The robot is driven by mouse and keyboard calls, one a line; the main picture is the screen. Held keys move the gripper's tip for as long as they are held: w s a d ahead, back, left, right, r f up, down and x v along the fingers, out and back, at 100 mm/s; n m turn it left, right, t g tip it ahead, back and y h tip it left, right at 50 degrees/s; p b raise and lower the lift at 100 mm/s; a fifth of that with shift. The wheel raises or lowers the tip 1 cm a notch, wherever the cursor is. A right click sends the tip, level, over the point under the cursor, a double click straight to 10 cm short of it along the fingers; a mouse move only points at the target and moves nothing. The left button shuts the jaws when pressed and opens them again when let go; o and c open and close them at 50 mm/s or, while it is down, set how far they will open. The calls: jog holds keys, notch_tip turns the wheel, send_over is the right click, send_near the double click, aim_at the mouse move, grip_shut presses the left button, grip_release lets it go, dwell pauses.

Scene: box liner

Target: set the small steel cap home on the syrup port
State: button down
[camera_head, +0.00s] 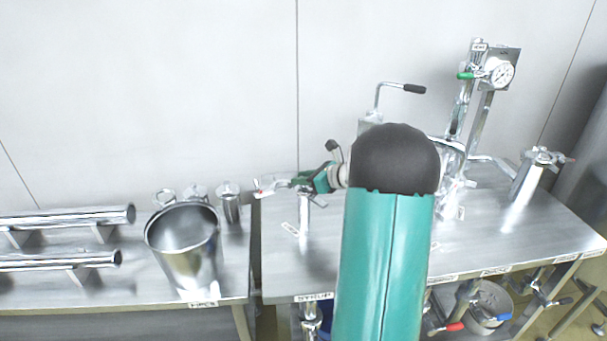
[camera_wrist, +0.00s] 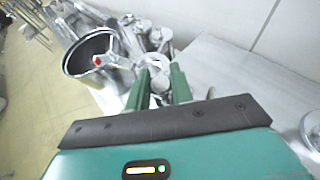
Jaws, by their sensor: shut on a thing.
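My gripper (camera_head: 300,183) reaches left over the left end of the right-hand steel table, at the top of a short steel post (camera_head: 305,215). In the wrist view its two green fingers (camera_wrist: 160,72) are closed around a small shiny steel piece (camera_wrist: 156,64), which looks like the cap. A steel fitting with a red tip (camera_head: 262,190) lies just left of the fingers; it also shows in the wrist view (camera_wrist: 114,59).
A steel bucket (camera_head: 185,255) and several small steel canisters (camera_head: 229,205) stand on the left table, beside steel tubes (camera_head: 70,218). A gap separates the two tables. A gauge stand (camera_head: 490,75) and a valved steel cylinder (camera_head: 522,185) stand at right. My arm hides the middle of the table.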

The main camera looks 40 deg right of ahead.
jog(key=shift+f, duration=0.35)
dwell(0.6)
jog(key=c, duration=1.1)
grip_release()
jog(key=shift+c, duration=0.2)
jog(key=v, duration=1.4)
jog(key=shift+f, duration=0.1)
